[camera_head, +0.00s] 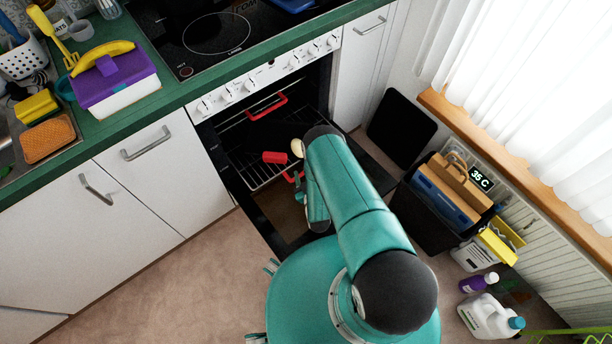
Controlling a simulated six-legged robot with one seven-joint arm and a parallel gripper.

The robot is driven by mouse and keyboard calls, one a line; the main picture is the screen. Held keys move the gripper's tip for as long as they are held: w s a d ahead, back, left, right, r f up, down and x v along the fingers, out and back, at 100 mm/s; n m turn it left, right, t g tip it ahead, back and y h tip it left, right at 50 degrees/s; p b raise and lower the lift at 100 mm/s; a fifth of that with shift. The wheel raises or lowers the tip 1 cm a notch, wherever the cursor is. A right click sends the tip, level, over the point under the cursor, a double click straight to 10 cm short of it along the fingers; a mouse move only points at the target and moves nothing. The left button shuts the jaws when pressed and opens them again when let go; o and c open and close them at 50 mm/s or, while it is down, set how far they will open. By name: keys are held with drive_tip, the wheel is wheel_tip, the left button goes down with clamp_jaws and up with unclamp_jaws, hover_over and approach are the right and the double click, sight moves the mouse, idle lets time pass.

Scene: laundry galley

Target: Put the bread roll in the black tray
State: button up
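A black tray (262,132) with a red handle (266,105) at its far end appears to sit on the wire rack inside the open oven; its dark edges are hard to make out. Another red handle-like part (292,177) shows near the rack's front, partly behind my arm. A small cream, rounded thing (297,147) shows beside my arm's black joint; it may be the bread roll, but I cannot tell. My gripper is mostly hidden by my teal arm, which reaches over the open oven door. Its fingers cannot be made out.
A red block-like thing (275,157) is over the rack. The oven door (262,222) is folded down. A black panel (401,128) and a black caddy (436,215) stand to the right. Bottles (489,317) stand at lower right. The floor (170,285) at left is clear.

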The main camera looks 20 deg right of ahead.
drive_tip(key=w+r+m+g, duration=0.1)
drive_tip(key=w+r, duration=0.7)
drive_tip(key=r, duration=0.2)
drive_tip(key=w+r+g, duration=0.2)
drive_tip(key=w+r, duration=0.5)
drive_tip(key=r, duration=0.3)
wheel_tip(320, 180, up, 21)
drive_tip(key=m+g, duration=0.1)
drive_tip(key=g, duration=0.1)
drive_tip(key=s+r+g, duration=0.2)
drive_tip(key=s+r, duration=0.6)
drive_tip(key=r, duration=0.4)
drive_tip(key=s+r+m+g, duration=0.1)
drive_tip(key=s+r, duration=0.2)
drive_tip(key=s, duration=0.7)
drive_tip(key=s+r+m+g, duration=0.1)
drive_tip(key=s+r, duration=0.3)
drive_tip(key=s, duration=0.7)
drive_tip(key=s+r+g, duration=0.2)
drive_tip(key=s+r, duration=0.2)
drive_tip(key=s, duration=0.6)
drive_tip(key=shift+s+r+m, duration=0.25)
drive_tip(key=shift+s+m, duration=0.1)
drive_tip(key=shift+m, duration=0.05)
